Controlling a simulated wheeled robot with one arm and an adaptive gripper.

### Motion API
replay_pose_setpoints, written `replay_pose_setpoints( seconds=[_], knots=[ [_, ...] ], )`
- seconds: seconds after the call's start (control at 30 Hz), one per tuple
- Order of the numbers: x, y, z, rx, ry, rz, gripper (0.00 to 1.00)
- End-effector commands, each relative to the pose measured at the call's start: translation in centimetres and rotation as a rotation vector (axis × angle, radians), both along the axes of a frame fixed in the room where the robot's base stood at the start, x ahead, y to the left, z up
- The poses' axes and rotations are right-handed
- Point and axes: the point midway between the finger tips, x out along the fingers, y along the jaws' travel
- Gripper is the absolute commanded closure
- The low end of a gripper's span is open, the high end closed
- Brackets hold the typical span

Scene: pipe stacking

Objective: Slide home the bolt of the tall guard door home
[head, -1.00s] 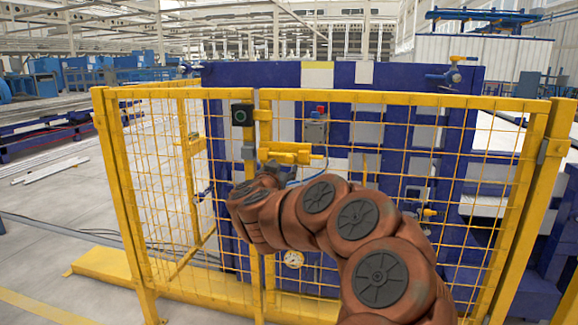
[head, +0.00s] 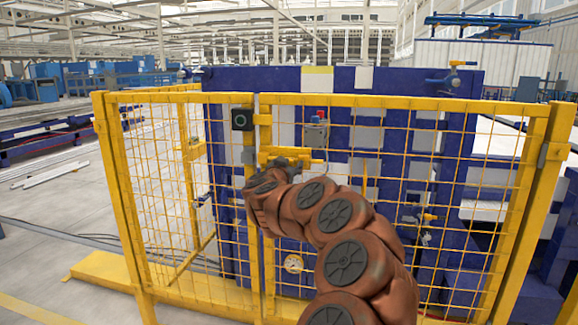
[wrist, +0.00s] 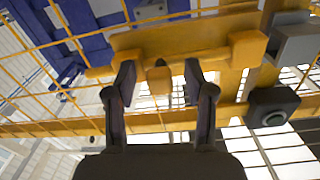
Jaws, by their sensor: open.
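The tall guard door (head: 400,99) is a yellow mesh panel in the head view, standing upright beside the left fence panel. Its yellow bolt (head: 316,155) lies level near the door's left edge, partly hidden by my gripper (head: 288,156). In the wrist view, the yellow bolt body (wrist: 185,40) runs across the top, with a rod end sticking out to the left. A small yellow handle (wrist: 159,82) hangs from it. My gripper (wrist: 157,70) is open, one finger on each side of the handle. I cannot tell whether either finger touches it. A grey block (wrist: 295,42) lies right of the bolt.
A black button box (head: 242,117) sits on the fence above and left of the bolt; it also shows in the wrist view (wrist: 272,107). A blue machine frame (head: 400,78) stands behind the mesh. A yellow floor beam (head: 105,265) lies at the lower left.

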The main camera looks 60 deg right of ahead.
Motion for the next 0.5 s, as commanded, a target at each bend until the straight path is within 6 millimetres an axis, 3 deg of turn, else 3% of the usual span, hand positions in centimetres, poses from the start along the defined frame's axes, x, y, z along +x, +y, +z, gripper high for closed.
replay_pose_setpoints(
  seconds=[0.17,0.5],
  knots=[
    [0.01,0.03,0.02,0.0,0.0,0.001,0.47],
    [0.01,0.05,0.01,0.0,0.0,0.001,0.83]
  ],
)
